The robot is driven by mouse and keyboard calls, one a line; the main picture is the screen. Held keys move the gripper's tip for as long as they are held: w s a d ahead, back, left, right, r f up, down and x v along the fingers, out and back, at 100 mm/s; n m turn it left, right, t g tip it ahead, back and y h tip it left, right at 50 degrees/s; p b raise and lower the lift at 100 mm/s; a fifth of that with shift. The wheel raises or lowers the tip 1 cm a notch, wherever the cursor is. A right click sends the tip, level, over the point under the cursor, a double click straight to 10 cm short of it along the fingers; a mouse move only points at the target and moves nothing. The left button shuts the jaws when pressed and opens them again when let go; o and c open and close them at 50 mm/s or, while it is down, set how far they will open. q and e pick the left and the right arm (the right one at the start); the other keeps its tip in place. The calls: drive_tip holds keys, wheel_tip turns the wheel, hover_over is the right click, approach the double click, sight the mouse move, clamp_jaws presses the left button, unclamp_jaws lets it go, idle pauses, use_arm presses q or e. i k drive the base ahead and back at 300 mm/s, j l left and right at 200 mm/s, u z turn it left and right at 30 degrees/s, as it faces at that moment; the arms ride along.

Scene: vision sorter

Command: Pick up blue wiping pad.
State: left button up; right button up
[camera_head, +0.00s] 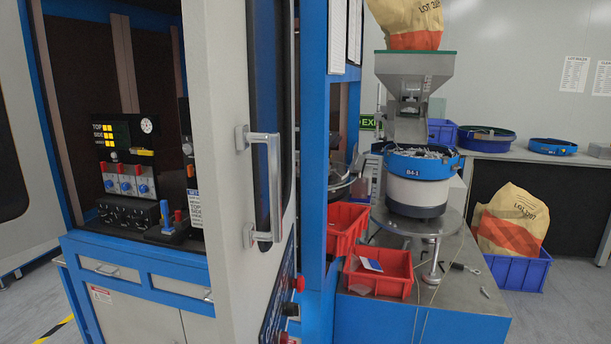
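I cannot pick out a blue wiping pad for certain. A small upright blue piece (166,217) with a flat foot stands inside the open cabinet, on or against a dark block beside a small red-topped piece (178,219). A small white-and-blue flat piece (371,265) lies in the front red bin (390,284); it is too small to tell what it is. Neither of my grippers is in view.
An open cabinet door with a metal handle (273,190) stands in the middle, close to me. A control panel (130,212) is inside the cabinet. A bowl feeder (418,190) stands on the right bench.

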sight(168, 230)
drive_tip(key=j, duration=0.45)
drive_tip(key=i+j+z, duration=0.1)
drive_tip(key=j, duration=0.45)
drive_tip(key=i+j, duration=0.1)
drive_tip(key=j, duration=0.5)
drive_tip(key=i+j+z, duration=0.15)
drive_tip(key=j, duration=0.45)
drive_tip(key=k+l, duration=0.05)
